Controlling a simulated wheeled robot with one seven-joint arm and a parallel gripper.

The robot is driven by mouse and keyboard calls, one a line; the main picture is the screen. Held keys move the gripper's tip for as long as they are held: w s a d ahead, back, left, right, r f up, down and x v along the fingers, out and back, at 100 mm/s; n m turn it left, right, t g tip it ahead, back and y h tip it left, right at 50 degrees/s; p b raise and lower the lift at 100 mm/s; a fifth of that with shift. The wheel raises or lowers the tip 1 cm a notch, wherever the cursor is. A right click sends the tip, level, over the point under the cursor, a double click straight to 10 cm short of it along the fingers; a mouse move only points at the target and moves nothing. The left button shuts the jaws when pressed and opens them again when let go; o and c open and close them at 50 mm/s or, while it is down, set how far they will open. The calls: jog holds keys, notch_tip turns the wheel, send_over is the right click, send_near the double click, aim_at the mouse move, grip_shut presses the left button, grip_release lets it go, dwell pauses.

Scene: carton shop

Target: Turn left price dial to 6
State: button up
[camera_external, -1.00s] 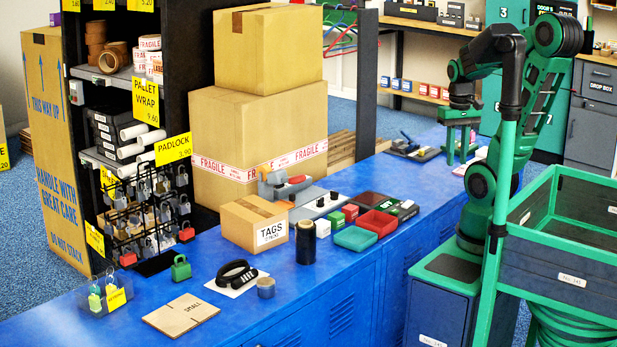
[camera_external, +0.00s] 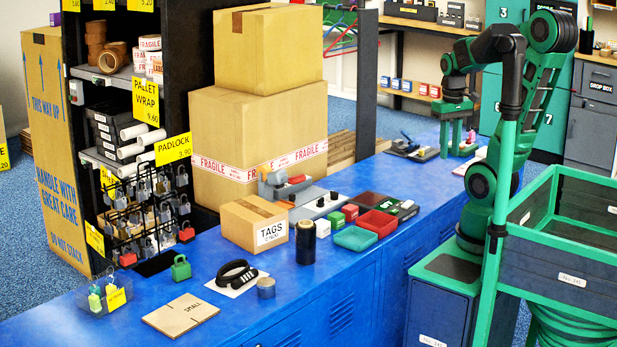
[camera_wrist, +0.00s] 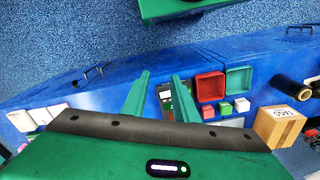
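A grey plate (camera_external: 312,210) on the blue counter carries two small black knobs, which look like the price dials. The left knob (camera_external: 320,203) and the right knob (camera_external: 334,195) are too small for me to read any numbers or pointer. My gripper (camera_external: 450,152) is over the far right part of the counter, well to the right of the knobs. In the wrist view my gripper (camera_wrist: 160,92) has its two green fingers apart with nothing held between them. I cannot make out the dials in the wrist view.
Beside the plate are a red tray (camera_external: 377,223), a green tray (camera_external: 355,238), small boxes, a dark roll (camera_external: 306,243) and the TAGS carton (camera_external: 254,224). Tall stacked cartons (camera_external: 258,140) stand behind. The blue counter (camera_external: 430,190) right of the trays is mostly clear.

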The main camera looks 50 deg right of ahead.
jog(key=w+a+n, duration=0.1)
jog(key=w+n, duration=0.5)
jog(key=w, duration=0.6)
jog(key=n, duration=1.6)
send_over(320, 202)
notch_tip(320, 202, down, 10)
jog(key=f, duration=1)
jog(key=shift+w+d, duration=0.3)
jog(key=shift+d, duration=0.1)
grip_shut()
